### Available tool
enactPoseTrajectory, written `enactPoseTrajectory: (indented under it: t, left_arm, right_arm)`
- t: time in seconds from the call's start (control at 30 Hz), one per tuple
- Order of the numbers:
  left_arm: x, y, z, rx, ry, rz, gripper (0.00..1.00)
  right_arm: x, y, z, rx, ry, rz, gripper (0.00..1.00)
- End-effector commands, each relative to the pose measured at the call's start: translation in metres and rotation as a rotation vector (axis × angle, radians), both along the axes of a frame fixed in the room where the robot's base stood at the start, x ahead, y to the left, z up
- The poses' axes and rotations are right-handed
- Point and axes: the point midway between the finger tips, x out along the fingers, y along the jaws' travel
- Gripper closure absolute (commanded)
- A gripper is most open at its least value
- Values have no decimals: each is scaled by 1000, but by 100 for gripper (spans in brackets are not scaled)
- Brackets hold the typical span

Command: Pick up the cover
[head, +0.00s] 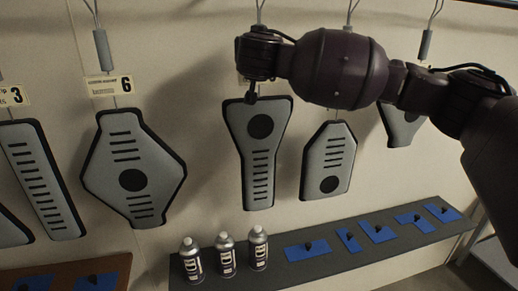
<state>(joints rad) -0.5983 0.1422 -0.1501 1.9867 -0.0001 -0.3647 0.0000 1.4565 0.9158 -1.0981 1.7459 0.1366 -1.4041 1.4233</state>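Several grey covers with black edges, slots and round spots hang in a row on the wall. They include a narrow slotted one (45,182), a wide diamond-shaped one (133,168), a long flared one (257,158), a shorter tapered one (328,160) and one at the right (401,124) partly behind my arm. My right arm reaches in from the right. Its end, with the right gripper (252,94), is in front of the top of the flared cover. Its fingers are not clear, and I cannot tell whether it touches the cover. My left gripper is out of view.
A dark shelf (355,252) below the covers bears three spray cans (226,256) and several blue pads (378,232) with small dark parts. A brown surface (45,276) is at the lower left. Number tags 3 (14,97) and 6 (108,86) are on the wall.

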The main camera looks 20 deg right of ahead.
Motion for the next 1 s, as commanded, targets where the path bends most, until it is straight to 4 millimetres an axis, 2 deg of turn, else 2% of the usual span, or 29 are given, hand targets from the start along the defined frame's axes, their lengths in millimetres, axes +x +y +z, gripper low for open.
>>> enactPoseTrajectory:
  t: [0.17, 0.53, 0.83, 1.0]
  left_arm:
    - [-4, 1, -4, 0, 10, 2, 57]
    - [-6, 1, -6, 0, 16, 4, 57]
    - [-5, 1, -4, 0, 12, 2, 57]
    - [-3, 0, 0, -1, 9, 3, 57]
  right_arm:
    - [0, 0, -1, 0, 0, 0, 46]
    - [0, 0, -1, 0, 0, 0, 100]
    - [0, -1, 1, 1, -1, 0, 100]
    - [5, -5, 10, 1, -1, -1, 100]
